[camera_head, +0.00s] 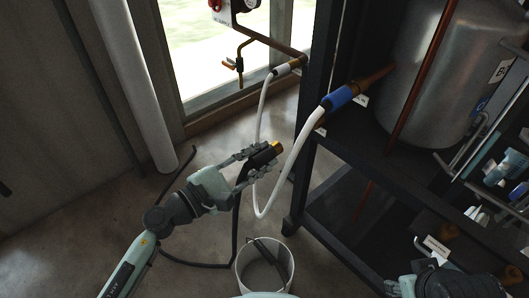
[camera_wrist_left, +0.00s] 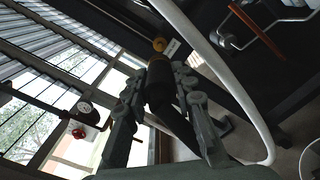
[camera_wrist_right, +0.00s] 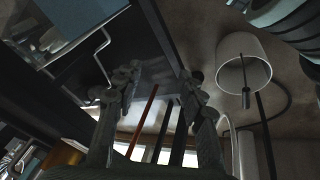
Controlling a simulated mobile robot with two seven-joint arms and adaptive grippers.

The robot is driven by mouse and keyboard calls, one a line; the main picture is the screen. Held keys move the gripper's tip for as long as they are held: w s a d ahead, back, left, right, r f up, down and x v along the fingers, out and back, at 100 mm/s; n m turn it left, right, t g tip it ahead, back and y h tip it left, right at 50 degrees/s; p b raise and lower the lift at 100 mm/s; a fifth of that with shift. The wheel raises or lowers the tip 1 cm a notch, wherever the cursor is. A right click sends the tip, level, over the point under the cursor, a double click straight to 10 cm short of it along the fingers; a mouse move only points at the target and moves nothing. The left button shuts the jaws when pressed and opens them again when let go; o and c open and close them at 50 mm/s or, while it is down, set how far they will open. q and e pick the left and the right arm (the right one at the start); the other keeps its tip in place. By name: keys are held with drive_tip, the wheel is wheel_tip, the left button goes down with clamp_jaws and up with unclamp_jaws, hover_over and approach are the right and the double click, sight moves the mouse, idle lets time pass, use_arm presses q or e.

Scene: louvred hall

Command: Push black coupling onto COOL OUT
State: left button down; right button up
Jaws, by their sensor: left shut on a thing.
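My left gripper (camera_head: 258,163) is shut on the black coupling (camera_head: 264,157), held in the air left of the dark rack. A brass-coloured end (camera_head: 277,148) points right, toward the rack. A black hose runs down from the coupling to the floor. In the left wrist view the black coupling (camera_wrist_left: 159,80) sits between the fingers; a brass round piece (camera_wrist_left: 159,44) shows beyond it, beside a white tag (camera_wrist_left: 172,47). I cannot read COOL OUT on any tag. My right gripper (camera_wrist_right: 157,85) has its fingers apart with nothing between them.
A white hose (camera_head: 291,165) loops close to the right of the held coupling, from a blue coupling (camera_head: 341,97) to a pipe by the window. A bucket (camera_head: 265,265) stands on the floor below. A steel tank (camera_head: 425,75) stands on the rack (camera_head: 310,110).

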use_arm(q)
drive_tip(key=shift+w+d+r, duration=0.1)
drive_tip(key=shift+w+d, duration=0.25)
drive_tip(key=shift+w, duration=0.05)
drive_tip(key=p+x, duration=0.1)
drive_tip(key=x, duration=0.6)
use_arm(e)
drive_tip(key=shift+w+d+f+g, duration=0.1)
drive_tip(key=shift+f+g, duration=0.05)
drive_tip(key=shift+f, duration=0.65)
drive_tip(key=shift+w+d+f+g, duration=0.1)
drive_tip(key=shift+f+g, duration=0.05)
drive_tip(key=shift+f, duration=0.6)
use_arm(q)
drive_tip(key=shift+w+d, duration=0.15)
drive_tip(key=shift+d, duration=0.05)
use_arm(e)
drive_tip(key=shift+f, duration=0.1)
use_arm(q)
drive_tip(key=shift+x, duration=1.3)
drive_tip(key=c, duration=1.2)
unclamp_jaws()
drive_tip(key=shift+o, duration=0.2)
